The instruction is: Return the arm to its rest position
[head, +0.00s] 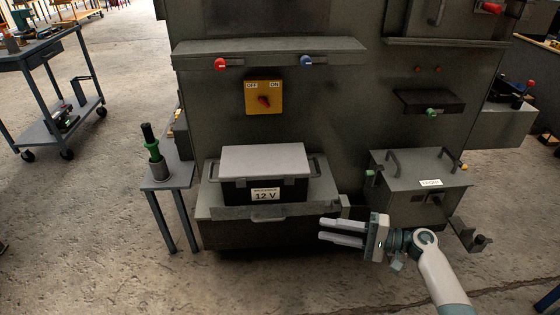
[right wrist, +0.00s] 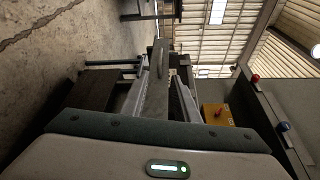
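My right gripper (head: 330,232) is in front of the machine, to the right of the battery box and lower left of the front box in the head view. Its two fingers point left with a gap between them, and I see nothing held. The right wrist view shows the same fingers (right wrist: 160,100) apart, with a grey surface beyond them. My right arm (head: 440,278) comes in from the lower right. My left arm and gripper are not in view.
The battery box marked 12 V (head: 263,170) sits on a ledge (head: 225,213). A grey box marked FRONT (head: 420,185) stands at right. A yellow OFF/ON switch (head: 264,98) is above. A small stand (head: 172,176) and a cart (head: 70,120) are left. Floor in front is clear.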

